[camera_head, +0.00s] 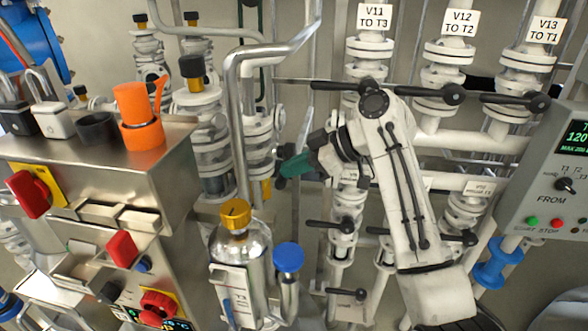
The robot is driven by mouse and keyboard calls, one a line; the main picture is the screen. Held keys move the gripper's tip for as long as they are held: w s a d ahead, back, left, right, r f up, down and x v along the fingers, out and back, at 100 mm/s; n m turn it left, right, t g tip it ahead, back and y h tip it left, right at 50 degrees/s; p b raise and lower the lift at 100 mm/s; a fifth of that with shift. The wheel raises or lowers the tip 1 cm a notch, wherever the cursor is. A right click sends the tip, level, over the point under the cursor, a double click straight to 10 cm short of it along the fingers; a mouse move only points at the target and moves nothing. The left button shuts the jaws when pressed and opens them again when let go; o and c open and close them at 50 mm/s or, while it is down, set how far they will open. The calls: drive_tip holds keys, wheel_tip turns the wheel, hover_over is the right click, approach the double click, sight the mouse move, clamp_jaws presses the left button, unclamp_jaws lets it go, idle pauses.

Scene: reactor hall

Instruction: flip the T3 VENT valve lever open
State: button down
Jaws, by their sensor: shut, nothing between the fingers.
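My gripper (292,167) is at the end of my white arm, in the middle of the view, pointing left toward the pipes. Its fingers are shut and I see nothing held. A dark green piece shows at its tip; I cannot tell whether it belongs to the gripper or to a handle behind. Just left of the tip stands a valve column (260,142) with clear sections. No label reading T3 VENT is legible, so I cannot pick out that lever. My arm hides part of the pipes behind it.
Black levers sit below the signs V11 TO T3 (376,17), V12 TO T2 (461,22) and V13 TO T1 (547,30). A bent steel pipe (233,110) stands left of my gripper. A metal console (150,160) fills the left; a control panel (560,165) stands right.

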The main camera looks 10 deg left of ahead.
drive_tip(key=w+f+n+t+y+b, duration=0.1)
drive_tip(key=w+f+n+t+b, duration=0.2)
drive_tip(key=b, duration=1.2)
drive_tip(key=w+f+n+t+y+b, duration=0.1)
drive_tip(key=w+f+n+t+b, duration=0.2)
drive_tip(key=f+n+t+b, duration=0.3)
drive_tip(key=shift+w+f+n+y+b, duration=0.35)
drive_tip(key=shift+f+b, duration=1.75)
drive_tip(key=shift+b, duration=2.9)
drive_tip(key=shift+w, duration=0.1)
